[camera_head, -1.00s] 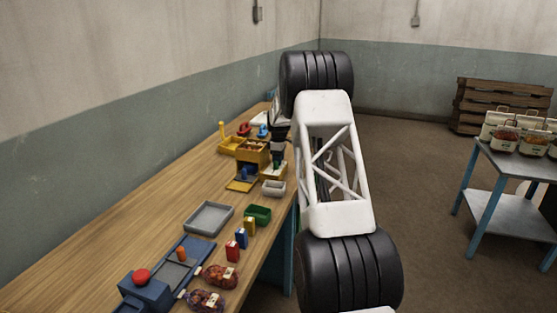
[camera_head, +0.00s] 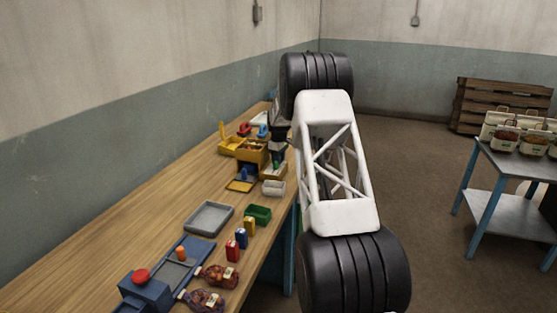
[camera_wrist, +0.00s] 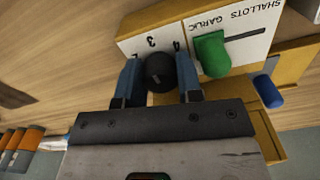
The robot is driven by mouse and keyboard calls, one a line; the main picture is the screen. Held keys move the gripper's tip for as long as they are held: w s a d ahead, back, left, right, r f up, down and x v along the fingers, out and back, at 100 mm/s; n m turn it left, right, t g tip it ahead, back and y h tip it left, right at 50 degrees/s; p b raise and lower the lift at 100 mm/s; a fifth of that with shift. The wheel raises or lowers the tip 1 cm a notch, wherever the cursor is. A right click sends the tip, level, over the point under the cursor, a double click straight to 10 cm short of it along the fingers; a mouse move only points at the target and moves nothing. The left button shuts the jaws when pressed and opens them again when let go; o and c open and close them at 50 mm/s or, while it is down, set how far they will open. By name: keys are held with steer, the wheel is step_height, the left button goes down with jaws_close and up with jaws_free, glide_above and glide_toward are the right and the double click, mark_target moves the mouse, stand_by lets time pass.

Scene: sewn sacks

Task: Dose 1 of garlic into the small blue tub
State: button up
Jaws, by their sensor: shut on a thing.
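In the wrist view my gripper (camera_wrist: 160,82) has its two blue fingers closed on the sides of a round black knob (camera_wrist: 159,71). The knob sits on a white panel (camera_wrist: 150,42) marked with numbers, among them 3. Beside it, a green handle (camera_wrist: 211,55) stands at a slot on the part lettered SHALLOTS and GARLIC. In the head view the dispenser (camera_head: 252,152) stands on the bench, with a small blue shape (camera_head: 245,172) in front. I cannot tell whether either blue thing is the tub.
Dark red sacks (camera_head: 218,277) lie near a blue unit with a red button (camera_head: 140,276). The bench's left side is clear.

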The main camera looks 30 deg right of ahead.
stand_by(0.3)
steer(key=o, duration=0.6)
steer(key=shift+o, duration=0.2)
steer(key=shift+r, duration=0.1)
steer(key=shift+r, duration=3.8)
